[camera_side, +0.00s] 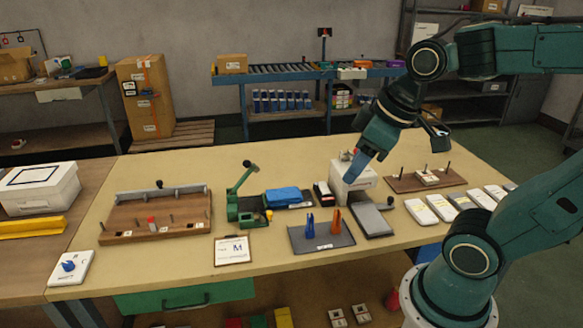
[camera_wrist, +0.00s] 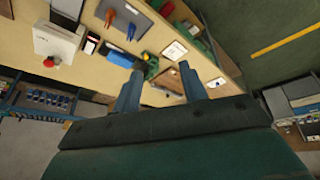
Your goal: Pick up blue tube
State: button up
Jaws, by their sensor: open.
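A soft-looking blue piece (camera_side: 287,196) lies on a dark tray beside a green lever press. It also shows in the wrist view (camera_wrist: 121,59). A smaller blue upright piece (camera_side: 310,225) stands on a dark mat, left of an orange one (camera_side: 337,221); the blue one also shows in the wrist view (camera_wrist: 131,31). I cannot tell for certain which blue item is the tube. My gripper (camera_side: 355,168) is above the table, by the white box and right of both blue items. In the wrist view its two fingers (camera_wrist: 160,88) are apart with nothing held between them.
The white box (camera_side: 352,183) stands close below my gripper. The green press (camera_side: 243,205) has a raised lever. A wooden pegged board (camera_side: 155,222) sits at left, and several white packets (camera_side: 440,209) lie at right. The table front left of centre has free room.

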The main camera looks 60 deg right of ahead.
jog(key=w+d+f+n+g+y, duration=0.1)
jog(key=w+d+f+n, duration=0.35)
jog(key=w+d, duration=0.2)
jog(key=n+y, duration=0.2)
jog(key=n, duration=0.1)
send_near(312, 215)
notch_tip(312, 215, up, 3)
jog(key=shift+s+d+f+g, duration=0.15)
jog(key=shift+d+g, duration=0.15)
jog(key=shift+d, duration=0.2)
jog(key=shift+f, duration=0.1)
jog(key=shift+x, duration=4.25)
jog(key=shift+a, duration=0.15)
jog(key=shift+x, duration=2.5)
grip_shut()
